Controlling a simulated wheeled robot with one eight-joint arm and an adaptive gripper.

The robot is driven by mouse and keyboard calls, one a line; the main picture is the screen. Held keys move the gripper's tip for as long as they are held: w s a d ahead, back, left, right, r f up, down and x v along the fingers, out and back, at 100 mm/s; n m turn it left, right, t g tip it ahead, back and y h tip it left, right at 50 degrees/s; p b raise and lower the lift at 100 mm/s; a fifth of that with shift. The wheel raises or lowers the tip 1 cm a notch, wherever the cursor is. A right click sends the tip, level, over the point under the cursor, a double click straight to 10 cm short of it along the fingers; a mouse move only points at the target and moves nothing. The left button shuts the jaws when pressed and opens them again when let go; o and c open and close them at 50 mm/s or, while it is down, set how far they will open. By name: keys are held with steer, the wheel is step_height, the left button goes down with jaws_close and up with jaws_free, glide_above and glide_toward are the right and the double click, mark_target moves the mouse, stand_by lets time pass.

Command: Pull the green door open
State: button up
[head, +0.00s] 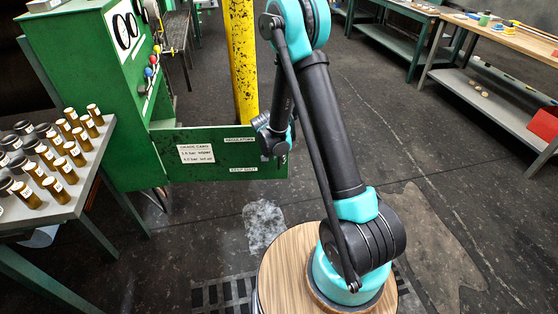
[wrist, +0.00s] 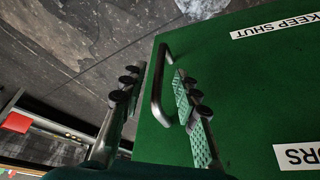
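The green door (head: 215,172) stands swung out from the green cabinet (head: 125,115), its white labels facing my body. In the wrist view the door (wrist: 240,90) fills the right side, with a dark bar handle (wrist: 157,90) near its edge. My gripper (wrist: 155,105) is open, with one finger on each side of the handle. A gap shows between the handle and the left finger; whether the right finger touches it I cannot tell. In the head view my gripper (head: 275,145) is at the door's free edge, partly hidden by my arm.
A yellow post (head: 242,60) stands just behind the door. A table with several amber bottles (head: 60,165) is at the left. Workbenches (head: 500,45) stand at the right. The dark floor (head: 400,130) between is clear.

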steer(key=v, duration=0.9)
steer(key=shift+c, duration=0.4)
